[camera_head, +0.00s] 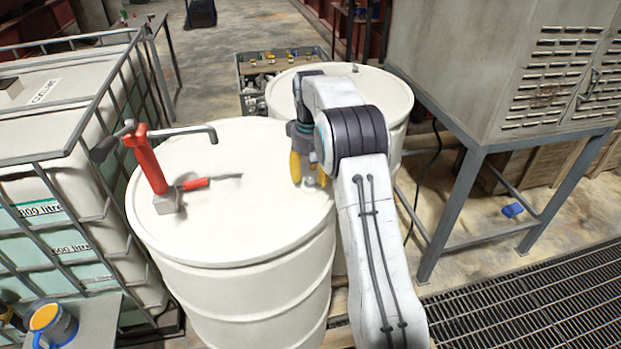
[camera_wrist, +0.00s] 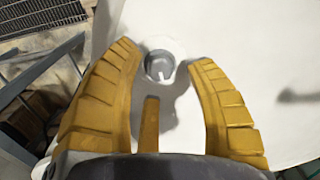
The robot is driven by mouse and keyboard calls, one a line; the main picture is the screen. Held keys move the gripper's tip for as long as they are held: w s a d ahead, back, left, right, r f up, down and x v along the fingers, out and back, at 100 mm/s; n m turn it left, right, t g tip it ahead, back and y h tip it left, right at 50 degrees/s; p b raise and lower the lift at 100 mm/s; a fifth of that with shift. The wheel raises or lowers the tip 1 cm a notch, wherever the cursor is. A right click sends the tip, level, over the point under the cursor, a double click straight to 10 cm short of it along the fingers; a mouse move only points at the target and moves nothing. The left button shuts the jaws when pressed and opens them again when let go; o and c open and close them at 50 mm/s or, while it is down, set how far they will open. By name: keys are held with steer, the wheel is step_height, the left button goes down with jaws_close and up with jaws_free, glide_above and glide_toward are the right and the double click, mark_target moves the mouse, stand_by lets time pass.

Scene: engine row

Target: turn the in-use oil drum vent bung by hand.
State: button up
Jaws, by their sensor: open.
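The oil drum (camera_head: 235,232) is white and upright, with a red hand pump (camera_head: 150,165) standing on its lid at the left. My gripper (camera_head: 309,180), with yellow fingers, is over the right side of this lid, pointing down. In the wrist view my gripper (camera_wrist: 165,75) is open, its fingers spread to either side of the vent bung (camera_wrist: 160,66). The bung is a small round grey fitting with a raised rim, just beyond the fingertips. Nothing is between the fingers. In the head view my gripper and arm mostly hide the bung.
A screwdriver-like tool with a red handle (camera_head: 195,184) lies on the lid by the pump. A second white drum (camera_head: 395,105) stands behind. A caged white tank (camera_head: 45,130) is at the left. A grey cabinet on legs (camera_head: 480,60) stands at the right.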

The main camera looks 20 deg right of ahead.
steer(key=shift+f, duration=0.85)
steer(key=shift+o, duration=0.3)
jaws_close()
